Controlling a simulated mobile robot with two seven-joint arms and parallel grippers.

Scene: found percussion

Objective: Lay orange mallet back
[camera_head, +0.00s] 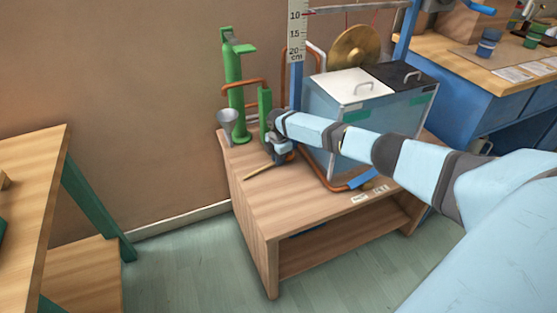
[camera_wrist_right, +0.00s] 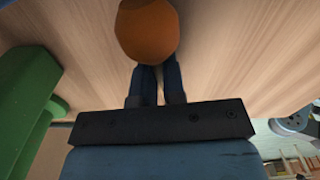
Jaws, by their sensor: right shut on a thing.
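My right gripper (camera_head: 279,156) is low over the left part of a wooden bench, beside a green pipe stand. In the wrist view its two dark fingers (camera_wrist_right: 157,82) are close together, shut on the orange mallet. The mallet's round orange head (camera_wrist_right: 147,32) shows just beyond the fingertips, over the wood. A thin tan stick (camera_head: 258,172) shows by the gripper in the head view, close to the bench top; I cannot tell whether it is the mallet's handle. The orange head is hidden there by my gripper. My left gripper is not in view.
A blue-grey box (camera_head: 340,105) stands right, with a brass gong (camera_head: 356,48) behind.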

